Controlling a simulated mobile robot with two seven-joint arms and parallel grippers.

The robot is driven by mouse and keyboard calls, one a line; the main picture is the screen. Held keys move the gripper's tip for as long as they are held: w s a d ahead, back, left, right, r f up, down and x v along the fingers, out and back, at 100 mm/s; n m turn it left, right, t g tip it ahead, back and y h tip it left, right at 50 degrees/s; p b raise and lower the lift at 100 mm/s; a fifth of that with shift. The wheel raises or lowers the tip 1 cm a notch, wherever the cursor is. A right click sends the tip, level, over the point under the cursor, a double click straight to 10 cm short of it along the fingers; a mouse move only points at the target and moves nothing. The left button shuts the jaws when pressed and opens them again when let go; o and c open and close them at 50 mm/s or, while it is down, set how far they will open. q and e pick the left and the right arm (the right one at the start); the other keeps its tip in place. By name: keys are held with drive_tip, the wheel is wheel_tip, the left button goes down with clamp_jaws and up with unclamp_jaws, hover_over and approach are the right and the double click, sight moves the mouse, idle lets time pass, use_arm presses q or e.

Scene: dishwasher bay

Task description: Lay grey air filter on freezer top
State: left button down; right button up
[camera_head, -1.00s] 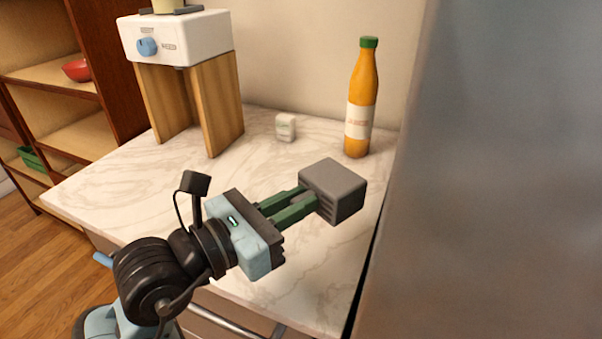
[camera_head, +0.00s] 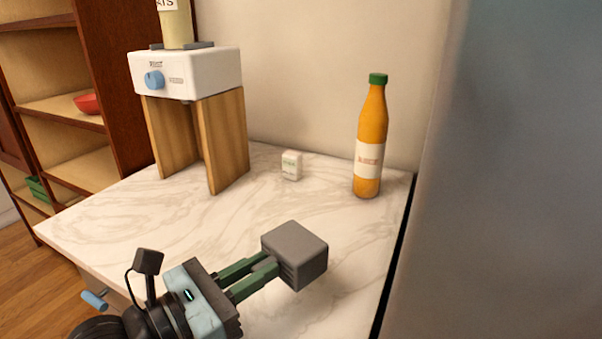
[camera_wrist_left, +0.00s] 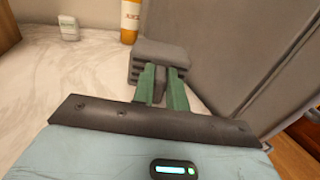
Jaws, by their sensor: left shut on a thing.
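The grey air filter (camera_head: 296,252) is a small grey block with slots on its side. My left gripper (camera_head: 267,266) is shut on it, its green fingers at the block's near left side, and it appears to be over the marble counter. In the left wrist view the filter (camera_wrist_left: 160,55) shows beyond the green fingertips (camera_wrist_left: 162,78). The tall grey surface on the right (camera_head: 510,180) may be the freezer's side; its top is not in view. My right gripper is not in view.
An orange bottle (camera_head: 370,140) and a small white box (camera_head: 291,165) stand at the back of the marble counter (camera_head: 120,215). A white appliance (camera_head: 205,75) on wooden supports stands back left. Wooden shelves (camera_head: 60,100) are at far left.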

use_arm(q)
drive_tip(key=w+a, duration=0.1)
drive_tip(key=a, duration=0.1)
drive_tip(key=w+a, duration=0.4)
drive_tip(key=shift+w+a+f+b, duration=0.1)
drive_tip(key=shift+w+f+b, duration=0.1)
drive_tip(key=shift+f+b, duration=0.2)
drive_tip(key=shift+w+a, duration=0.1)
drive_tip(key=shift+a, duration=0.1)
drive_tip(key=shift+f+b, duration=0.35)
drive_tip(key=shift+f, duration=1.35)
drive_tip(key=shift+f+b, duration=0.3)
drive_tip(key=shift+f, duration=0.35)
drive_tip(key=c, duration=1.4)
unclamp_jaws()
